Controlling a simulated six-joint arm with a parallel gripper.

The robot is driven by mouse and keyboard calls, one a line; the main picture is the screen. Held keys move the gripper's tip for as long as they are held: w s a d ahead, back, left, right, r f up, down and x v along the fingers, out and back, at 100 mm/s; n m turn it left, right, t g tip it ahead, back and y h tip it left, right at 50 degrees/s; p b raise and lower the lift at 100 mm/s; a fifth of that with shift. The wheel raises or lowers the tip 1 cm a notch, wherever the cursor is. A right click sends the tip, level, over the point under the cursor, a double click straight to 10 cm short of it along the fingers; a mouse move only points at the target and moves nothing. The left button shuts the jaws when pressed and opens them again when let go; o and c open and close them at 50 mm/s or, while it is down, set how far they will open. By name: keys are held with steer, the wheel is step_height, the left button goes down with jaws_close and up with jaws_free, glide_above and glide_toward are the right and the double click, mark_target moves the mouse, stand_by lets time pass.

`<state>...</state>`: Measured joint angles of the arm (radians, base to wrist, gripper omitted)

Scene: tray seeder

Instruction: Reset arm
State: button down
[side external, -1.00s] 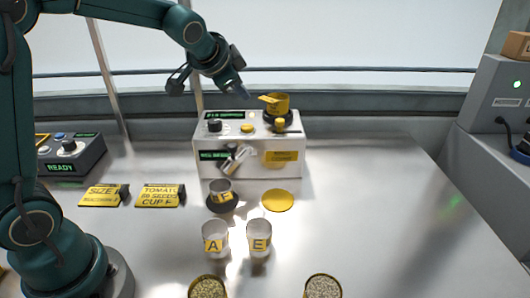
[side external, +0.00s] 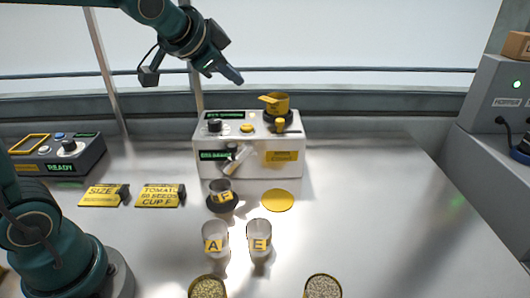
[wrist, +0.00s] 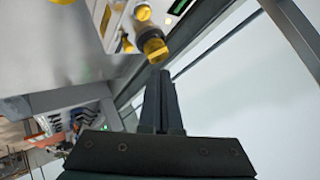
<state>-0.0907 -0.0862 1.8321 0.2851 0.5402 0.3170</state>
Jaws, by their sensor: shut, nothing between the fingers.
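My gripper (side external: 226,71) hangs in the air above and left of the seeder machine, clear of everything. In the wrist view its two fingers (wrist: 161,100) are together with nothing between them. Cup A (side external: 215,238) and cup E (side external: 259,236) stand nearer. A yellow disc (side external: 277,200) lies to the right of cup F.
Two seed-filled containers (side external: 208,287) (side external: 323,287) sit at the front edge. Yellow cards (side external: 104,195) (side external: 160,195) lie at left, in front of a READY control box (side external: 85,152). A grey machine (side external: 497,95) stands at far right. The table's right side is clear.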

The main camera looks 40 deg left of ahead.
steer(key=s+d+f+n+g+h, duration=0.1)
steer(key=s+d+f, duration=0.1)
steer(key=s, duration=0.4)
steer(key=s+d+f+n+g+h, duration=0.1)
steer(key=s+d+f+n, duration=0.1)
steer(key=s+f, duration=0.2)
steer(key=s+d+f+n+g, duration=0.1)
steer(key=s+d+f+g, duration=0.1)
steer(key=s, duration=0.8)
steer(key=shift+d+f+n+h, duration=0.3)
steer(key=shift+f+h, duration=0.1)
steer(key=shift+f, duration=0.05)
stand_by(2.5)
